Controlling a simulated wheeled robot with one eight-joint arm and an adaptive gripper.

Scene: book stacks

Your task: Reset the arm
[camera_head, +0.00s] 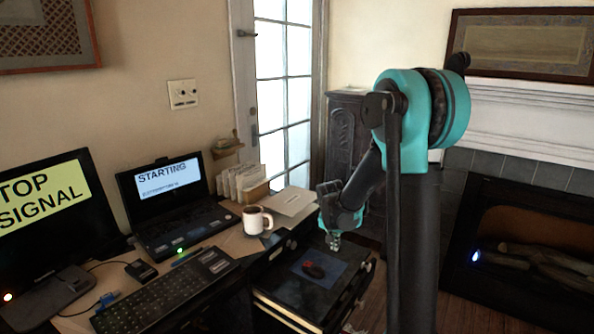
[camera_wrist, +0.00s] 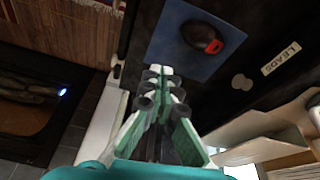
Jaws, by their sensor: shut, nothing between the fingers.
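My gripper (camera_head: 334,241) is at the end of my teal and black arm, above the dark surface (camera_head: 297,292) beside the desk in the head view. Its fingers are together with nothing between them, as the wrist view also shows (camera_wrist: 160,74). A blue mat (camera_head: 325,258) lies on that dark surface with a red and black mouse-like object (camera_head: 313,269) on it. The mat (camera_wrist: 168,52) and the red and black object (camera_wrist: 203,36) also show in the wrist view, apart from the fingertips.
A white mug (camera_head: 257,220), an open laptop (camera_head: 176,212), a keyboard (camera_head: 168,292) and a monitor (camera_head: 45,215) stand on the desk at left. A letter holder (camera_head: 243,184) is behind the mug. A fireplace (camera_head: 530,245) is at right. A "LEADS" label (camera_wrist: 281,58) shows in the wrist view.

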